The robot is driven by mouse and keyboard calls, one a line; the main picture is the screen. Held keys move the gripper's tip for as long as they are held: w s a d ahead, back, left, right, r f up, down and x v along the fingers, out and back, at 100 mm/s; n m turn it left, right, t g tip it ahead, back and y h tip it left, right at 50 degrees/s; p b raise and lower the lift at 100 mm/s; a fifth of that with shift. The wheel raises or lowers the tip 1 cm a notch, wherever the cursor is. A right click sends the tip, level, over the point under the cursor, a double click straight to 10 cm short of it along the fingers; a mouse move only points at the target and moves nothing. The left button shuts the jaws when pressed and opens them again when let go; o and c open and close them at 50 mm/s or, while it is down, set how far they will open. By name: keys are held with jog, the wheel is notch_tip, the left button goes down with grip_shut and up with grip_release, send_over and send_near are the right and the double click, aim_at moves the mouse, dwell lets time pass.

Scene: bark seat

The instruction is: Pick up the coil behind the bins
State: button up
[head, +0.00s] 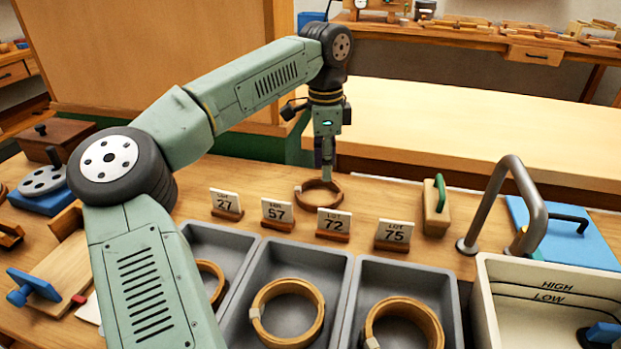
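A light brown coil (320,206) lies on the wooden bench behind the grey bins, just behind the row of lot cards. It has a pale tag at its left side. My gripper (327,174) points straight down at the coil, with its fingertips at the coil's far right rim. From this view I cannot tell whether the fingers touch the rim or are closed around it. The left grey bin (243,235), middle bin (262,262) and right bin (364,272) each hold a similar coil. My arm covers part of the left bin.
A wooden block with a green handle (436,217), a grey curved pipe (527,195) and a cream tank (484,290) stand to the right.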

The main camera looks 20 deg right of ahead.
send_over(322, 204)
notch_tip(322, 204, down, 6)
jog(key=shift+s+a+r+p, duration=0.15)
jog(key=shift+p, duration=0.3)
jog(key=shift+f+p, duration=0.75)
jog(key=shift+f, duration=1.75)
jog(key=shift+c, duration=0.2)
grip_shut()
